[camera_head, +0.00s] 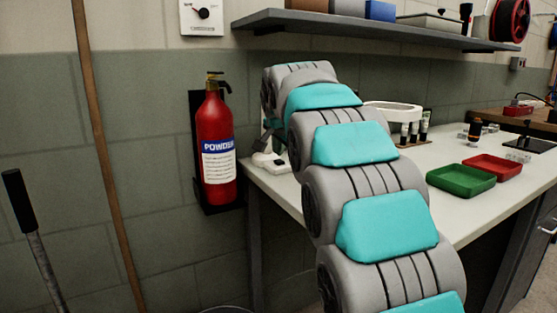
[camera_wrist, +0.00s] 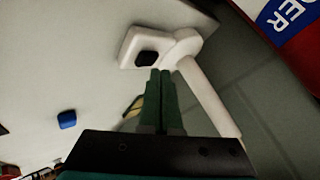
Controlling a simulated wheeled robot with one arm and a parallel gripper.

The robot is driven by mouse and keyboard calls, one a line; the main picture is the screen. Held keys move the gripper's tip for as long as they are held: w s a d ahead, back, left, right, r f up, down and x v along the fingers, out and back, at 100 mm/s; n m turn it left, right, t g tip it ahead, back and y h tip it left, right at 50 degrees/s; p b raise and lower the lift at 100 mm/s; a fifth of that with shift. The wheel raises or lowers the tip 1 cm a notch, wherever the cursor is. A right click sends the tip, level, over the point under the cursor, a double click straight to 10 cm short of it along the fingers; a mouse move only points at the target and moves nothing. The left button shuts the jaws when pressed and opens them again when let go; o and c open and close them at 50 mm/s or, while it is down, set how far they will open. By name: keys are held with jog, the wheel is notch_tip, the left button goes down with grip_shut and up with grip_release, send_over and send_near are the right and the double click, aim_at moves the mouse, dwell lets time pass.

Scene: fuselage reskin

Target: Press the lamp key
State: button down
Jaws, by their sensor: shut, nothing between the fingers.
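The lamp's white base (camera_wrist: 128,48) is in the wrist view, with a white arm running down to the right from it. The dark, rounded key (camera_wrist: 147,58) sits on this base. My gripper (camera_wrist: 162,72) has its green fingers shut together with nothing between them. The fingertips appear right beside the key's lower right edge; I cannot tell whether they touch it. In the head view the white lamp base (camera_head: 272,162) shows at the bench's left corner. My arm hides much of the lamp there, and the key cannot be made out.
A red fire extinguisher (camera_head: 215,145) hangs on the wall just left of the bench (camera_head: 455,218). A green tray (camera_head: 460,181) and a red tray (camera_head: 493,167) lie on the bench. A small blue object (camera_wrist: 67,119) shows in the wrist view. A shelf (camera_head: 375,29) runs above.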

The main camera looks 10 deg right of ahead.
aim_at(279, 162)
notch_tip(279, 162, up, 6)
jog(key=p, duration=0.3)
dwell(0.5)
